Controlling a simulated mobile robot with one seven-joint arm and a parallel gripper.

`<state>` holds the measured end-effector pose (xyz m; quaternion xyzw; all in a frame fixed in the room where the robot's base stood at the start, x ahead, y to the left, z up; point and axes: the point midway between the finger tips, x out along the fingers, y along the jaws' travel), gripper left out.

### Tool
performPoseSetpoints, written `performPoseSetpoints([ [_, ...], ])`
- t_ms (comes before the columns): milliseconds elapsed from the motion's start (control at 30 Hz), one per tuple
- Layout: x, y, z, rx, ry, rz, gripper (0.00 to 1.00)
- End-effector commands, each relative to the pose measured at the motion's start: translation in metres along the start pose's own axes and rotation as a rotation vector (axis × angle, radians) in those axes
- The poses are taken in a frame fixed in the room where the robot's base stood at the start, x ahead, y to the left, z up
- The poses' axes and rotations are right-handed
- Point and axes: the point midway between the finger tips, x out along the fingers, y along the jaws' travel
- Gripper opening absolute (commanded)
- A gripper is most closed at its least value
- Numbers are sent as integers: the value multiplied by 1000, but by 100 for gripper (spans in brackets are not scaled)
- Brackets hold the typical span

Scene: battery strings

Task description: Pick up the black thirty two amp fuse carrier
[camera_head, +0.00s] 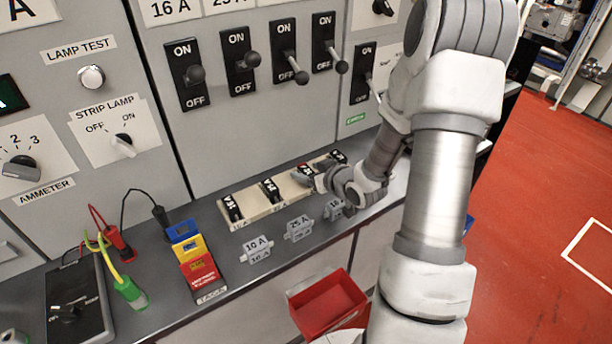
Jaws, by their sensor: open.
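A cream rack (252,207) on the grey shelf holds black fuse carriers in a row. The leftmost carrier (232,208) and the second carrier (270,190) are in full view. A third carrier (304,169) with a reddish mark is partly covered by my gripper, and a fourth carrier (338,157) shows just behind it. The ratings on the carriers are too small to read surely, so I cannot tell which is the thirty two amp one. My gripper (313,180) is open at the right part of the rack, close to the third carrier. Its fingertips are small and partly hidden.
Grey rating stands (298,229) sit in front of the rack. A red bin (330,304) hangs below the shelf edge. Coloured tags (197,268), clip leads (128,290) and a black meter (78,305) lie left. Switch levers (299,76) jut from the panel behind.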

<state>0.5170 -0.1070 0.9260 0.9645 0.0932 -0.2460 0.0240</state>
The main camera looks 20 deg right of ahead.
Motion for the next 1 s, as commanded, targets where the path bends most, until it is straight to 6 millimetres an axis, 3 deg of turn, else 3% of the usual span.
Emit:
performPoseSetpoints([
  [100, 0, 0, 0, 0, 0, 0, 70],
  [500, -1, 0, 0, 0, 0, 0, 0],
  [1000, -3, 0, -5, 0, 1, 0, 0],
])
